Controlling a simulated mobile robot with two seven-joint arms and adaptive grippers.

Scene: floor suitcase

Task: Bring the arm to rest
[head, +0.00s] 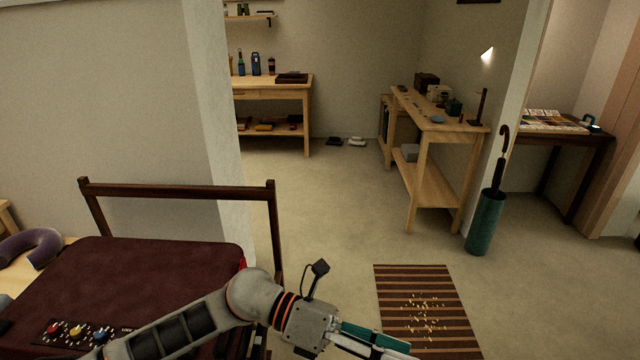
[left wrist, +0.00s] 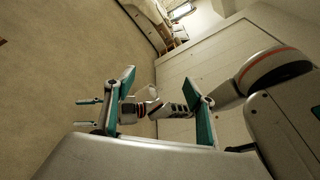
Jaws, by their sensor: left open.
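My left arm comes in from the lower left in the head view, low across the front of a burgundy block-like piece (head: 150,275). My left gripper (head: 375,345) is at the bottom edge beside a striped mat, its tips partly cut off. In the left wrist view its teal fingers (left wrist: 160,82) stand wide apart with nothing between them held. Beyond them, my other arm shows with its right gripper (left wrist: 88,114), whose two small teal fingers are apart and empty. The right gripper is not in the head view.
A brown striped mat (head: 425,290) with pale crumbs lies on the floor. A teal umbrella stand (head: 485,222) stands beside a wooden shelf table (head: 432,150). A dark wooden rail (head: 180,190) rises behind the burgundy piece. Open floor (head: 330,210) lies in the middle.

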